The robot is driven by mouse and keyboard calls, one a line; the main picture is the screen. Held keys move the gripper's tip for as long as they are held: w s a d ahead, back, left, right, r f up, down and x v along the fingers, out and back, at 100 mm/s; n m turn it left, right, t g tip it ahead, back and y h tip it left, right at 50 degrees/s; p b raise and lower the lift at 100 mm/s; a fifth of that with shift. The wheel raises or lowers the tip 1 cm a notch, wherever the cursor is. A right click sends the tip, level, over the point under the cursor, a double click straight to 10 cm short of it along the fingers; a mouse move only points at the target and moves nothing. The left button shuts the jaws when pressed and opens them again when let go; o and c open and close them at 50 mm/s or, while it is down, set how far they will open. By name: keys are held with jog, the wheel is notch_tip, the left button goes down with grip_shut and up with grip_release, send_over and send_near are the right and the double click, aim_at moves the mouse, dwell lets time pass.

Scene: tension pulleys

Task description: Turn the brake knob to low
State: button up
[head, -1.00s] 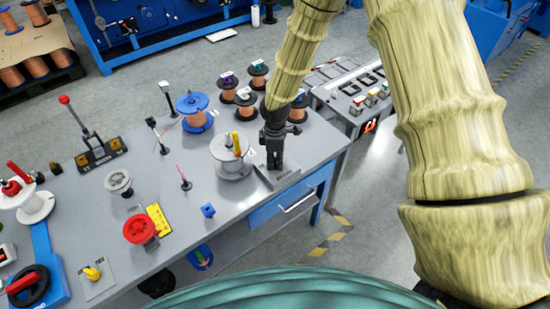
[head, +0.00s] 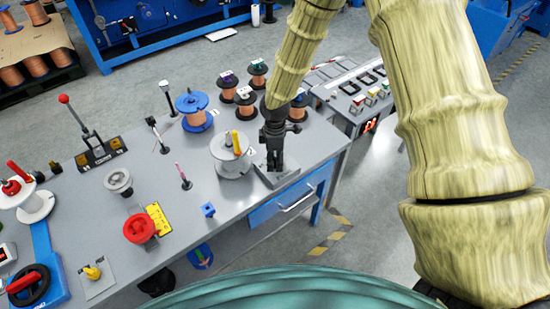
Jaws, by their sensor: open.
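My gripper (head: 274,164) points down over a small grey box (head: 289,178) at the right end of the grey workbench (head: 185,240). The box has small dark lettering on its front that I cannot read with certainty. The fingers cover the middle of the box top, so any knob there is hidden, and I cannot tell whether they touch it. My gripper is open. No brake knob can be made out for certain. A yellow knob (head: 92,272) on a pale plate and a red round knob (head: 140,228) beside a yellow label stand farther left.
A grey spool (head: 230,164) with a yellow upright stands just left of my gripper. Copper spools (head: 244,98) and a blue spool (head: 188,103) are behind. A red-tipped lever (head: 70,110) is at the back left. A button panel (head: 365,100) is to the right.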

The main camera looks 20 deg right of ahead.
aim_at(275, 158)
notch_tip(275, 158, up, 12)
jog(key=shift+f, duration=0.15)
dwell(0.4)
jog(key=f+n+b, duration=0.1)
jog(key=b, duration=0.1)
jog(key=shift+s+f+n+b, duration=0.15)
jog(key=shift+n+b, duration=0.2)
jog(key=shift+n, duration=0.05)
dwell(0.4)
jog(key=shift+f+p, duration=1.1)
jog(key=shift+f, duration=4.3)
